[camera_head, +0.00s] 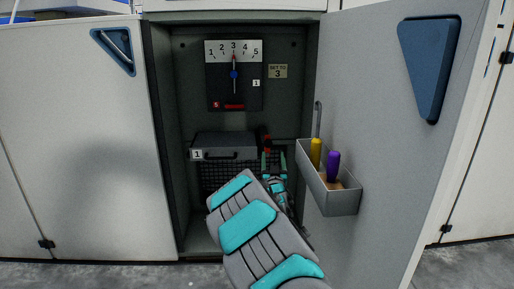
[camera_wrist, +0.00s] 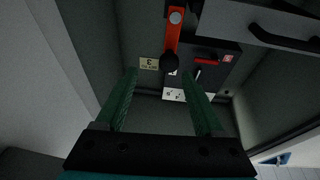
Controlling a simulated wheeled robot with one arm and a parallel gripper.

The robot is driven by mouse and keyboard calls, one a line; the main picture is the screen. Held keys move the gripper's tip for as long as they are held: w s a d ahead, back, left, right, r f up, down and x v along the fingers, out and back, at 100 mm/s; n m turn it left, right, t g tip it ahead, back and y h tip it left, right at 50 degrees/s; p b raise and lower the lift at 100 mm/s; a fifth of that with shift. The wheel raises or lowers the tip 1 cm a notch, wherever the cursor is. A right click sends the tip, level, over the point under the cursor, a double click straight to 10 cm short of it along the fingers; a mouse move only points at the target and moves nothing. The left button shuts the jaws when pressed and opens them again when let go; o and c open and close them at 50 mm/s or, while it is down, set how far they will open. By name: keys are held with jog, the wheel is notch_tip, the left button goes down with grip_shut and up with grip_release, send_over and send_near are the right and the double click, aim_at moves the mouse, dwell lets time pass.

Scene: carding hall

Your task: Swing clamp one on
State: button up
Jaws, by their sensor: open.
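The clamp, a red lever (camera_wrist: 173,30) with a black ball knob (camera_wrist: 169,62), shows in the wrist view just beyond my fingertips. In the head view the red clamp (camera_head: 266,142) is small, at the right end of the grey box marked 1 (camera_head: 237,142). My gripper (camera_head: 273,156) is open and empty, its green fingers pointing up at the clamp. In the wrist view the knob lies ahead of the gap of my gripper (camera_wrist: 160,72), nearer the right finger. I cannot tell whether they touch.
A dial panel (camera_head: 215,83) numbered 1 to 5 is above the box; a plate reads SET TO 3 (camera_head: 278,71). The open door (camera_head: 385,150) at the right carries a tray (camera_head: 340,203) with yellow and purple handled tools, close to my gripper. Mesh (camera_head: 220,175) lies below the box.

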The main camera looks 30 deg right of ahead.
aim_at(269, 146)
jog(key=shift+n+t, duration=0.3)
jog(key=shift+t, duration=0.6)
jog(key=shift+w+a+f+x, duration=0.15)
jog(key=shift+x, duration=1.15)
jog(key=shift+w+a+f+x, duration=0.1)
jog(key=shift+w+a+x, duration=0.05)
jog(key=shift+x, duration=1.2)
jog(key=shift+w+a+f+x, duration=0.15)
jog(key=shift+x, duration=1.15)
grip_shut()
